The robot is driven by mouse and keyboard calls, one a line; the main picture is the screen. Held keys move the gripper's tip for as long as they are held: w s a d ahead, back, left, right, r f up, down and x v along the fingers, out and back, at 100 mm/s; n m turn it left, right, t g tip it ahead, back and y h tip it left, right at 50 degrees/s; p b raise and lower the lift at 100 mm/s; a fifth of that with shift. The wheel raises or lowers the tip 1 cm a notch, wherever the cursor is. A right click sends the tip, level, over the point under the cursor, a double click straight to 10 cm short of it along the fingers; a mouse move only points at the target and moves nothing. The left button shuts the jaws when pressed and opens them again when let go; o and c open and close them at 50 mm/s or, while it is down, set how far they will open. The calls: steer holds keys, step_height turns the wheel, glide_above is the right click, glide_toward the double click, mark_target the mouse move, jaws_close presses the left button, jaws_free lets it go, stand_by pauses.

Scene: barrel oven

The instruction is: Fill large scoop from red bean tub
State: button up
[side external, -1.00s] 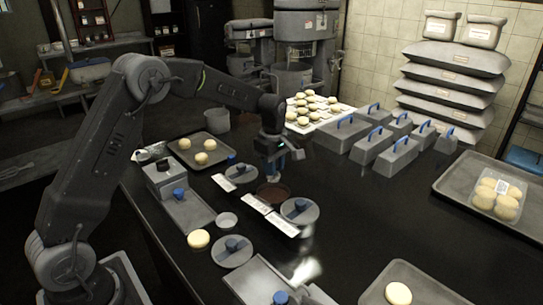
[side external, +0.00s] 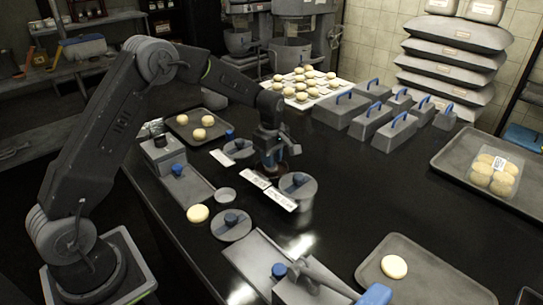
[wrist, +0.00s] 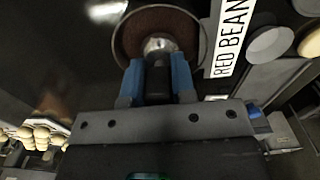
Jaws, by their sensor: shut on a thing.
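The red bean tub (wrist: 133,38) is round with brown filling inside, and its label (wrist: 230,40) reads RED BEAN in the wrist view. My gripper (wrist: 156,75) has its two blue fingers shut on the dark handle of a scoop (wrist: 158,47). The scoop's shiny metal bowl shows inside the tub's rim, over or in the brown filling; I cannot tell how deep. In the side view my gripper (side external: 272,160) points down right over the tub and hides most of it. The scoop is hidden there.
A grey lidded tub (side external: 298,187) stands just right of my gripper, and another lid (side external: 238,150) is to the left. A small pale bowl (side external: 225,195) and a round bun (side external: 198,213) lie in front.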

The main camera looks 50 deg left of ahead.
steer(key=shift+f, duration=0.6)
stand_by(1.3)
steer(key=shift+r, duration=0.15)
steer(key=shift+r, duration=3.45)
